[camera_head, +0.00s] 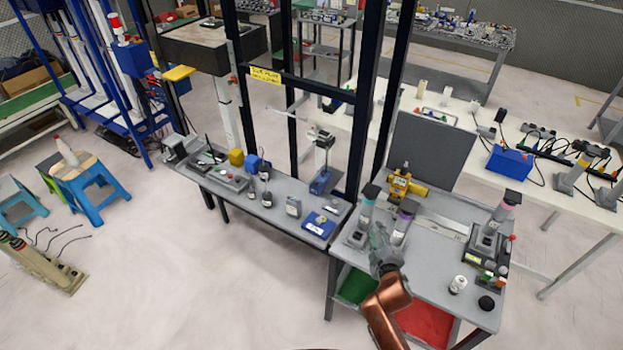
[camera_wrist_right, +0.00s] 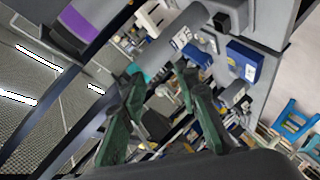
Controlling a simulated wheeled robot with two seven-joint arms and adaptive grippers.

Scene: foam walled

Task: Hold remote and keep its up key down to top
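I cannot pick out a remote or its up key for certain in either view. My right gripper (camera_head: 380,238) is over the right grey workbench (camera_head: 440,270), close to a cylinder with a teal band (camera_head: 365,208) and one with a purple band (camera_head: 402,222). In the right wrist view its two green fingers (camera_wrist_right: 160,80) stand apart, with nothing clearly held between them. A dark rounded shape (camera_wrist_right: 156,126) shows between the fingers; what it is, I cannot tell. My left gripper is not in view.
A yellow device (camera_head: 403,184) lies behind the cylinders, before an upright grey panel (camera_head: 428,148). A white roll (camera_head: 458,284) and a black disc (camera_head: 486,303) are at the front right.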

